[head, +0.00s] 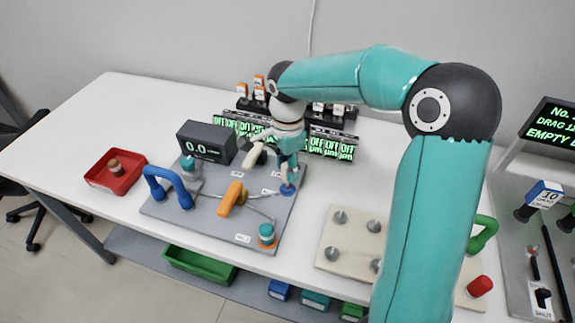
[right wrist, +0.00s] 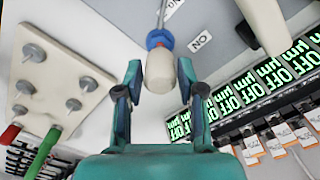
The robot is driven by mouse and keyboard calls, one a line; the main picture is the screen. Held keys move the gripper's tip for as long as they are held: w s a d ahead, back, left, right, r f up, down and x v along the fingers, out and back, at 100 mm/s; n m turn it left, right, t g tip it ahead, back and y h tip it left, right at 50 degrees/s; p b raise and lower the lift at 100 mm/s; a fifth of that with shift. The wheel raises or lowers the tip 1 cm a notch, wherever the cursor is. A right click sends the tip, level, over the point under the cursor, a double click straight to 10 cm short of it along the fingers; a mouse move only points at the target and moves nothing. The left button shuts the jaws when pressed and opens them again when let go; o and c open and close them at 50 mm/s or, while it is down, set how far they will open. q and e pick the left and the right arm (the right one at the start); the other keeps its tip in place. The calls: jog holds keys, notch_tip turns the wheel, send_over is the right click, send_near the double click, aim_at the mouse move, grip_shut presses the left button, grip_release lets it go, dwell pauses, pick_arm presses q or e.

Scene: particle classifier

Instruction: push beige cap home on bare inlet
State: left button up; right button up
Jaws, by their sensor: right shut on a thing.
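The beige cap (right wrist: 159,72) is between the two teal fingers of my right gripper (right wrist: 160,78), which is shut on it. The cap's far end meets the blue collar of the inlet (right wrist: 158,38); I cannot tell how far it is seated. In the head view my right gripper (head: 287,172) points down over the same blue fitting (head: 288,189), near the right edge of the grey plate (head: 190,222). The cap is not clearly visible there. My left gripper is not in view.
On the plate stand a black display (head: 206,142) reading 0.0, a blue handle (head: 168,186), an orange lever (head: 232,198) and an orange-and-teal fitting (head: 267,236). A red tray (head: 115,180) lies left. A beige board with pegs (head: 338,245) lies right. Green-lit panels (head: 333,145) stand behind.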

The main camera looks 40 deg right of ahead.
jog(key=shift+f+b, duration=1.4)
jog(key=shift+f, duration=0.3)
jog(key=o, duration=1.1)
jog(key=shift+r, duration=0.15)
notch_tip(320, 180, up, 12)
jog(key=shift+f, duration=0.15)
